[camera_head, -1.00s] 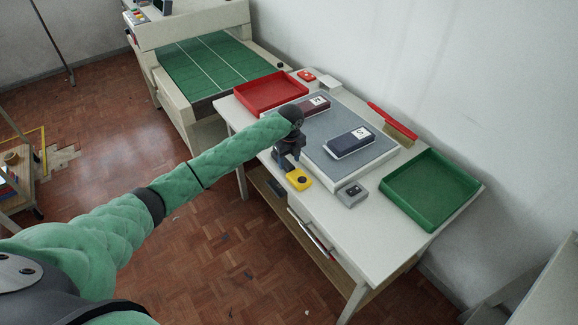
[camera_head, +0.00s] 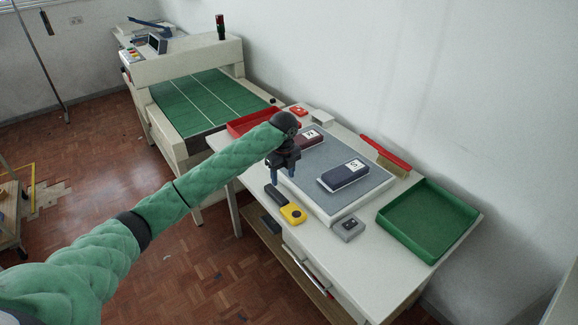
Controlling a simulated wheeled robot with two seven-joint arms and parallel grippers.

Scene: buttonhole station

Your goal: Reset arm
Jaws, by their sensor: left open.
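My left arm comes in from the left in a green padded sleeve. My left gripper (camera_head: 282,176) is open and empty, pointing down above the front left edge of the work table (camera_head: 372,258). It is above and beside the dark and yellow device on the table, apart from it. A dark block with a white S label (camera_head: 343,174) lies on the grey mat (camera_head: 325,150). A dark red block with a white label (camera_head: 305,139) lies farther back on the mat, partly hidden by the gripper and arm. My right gripper is not in view.
A green tray (camera_head: 428,218) is at the right, a red tray (camera_head: 243,125) at the back left, partly behind my arm. A red-handled brush (camera_head: 388,152), a grey button box (camera_head: 348,229) and a yellow device (camera_head: 292,214) are on the table. A conveyor (camera_head: 208,100) stands behind left.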

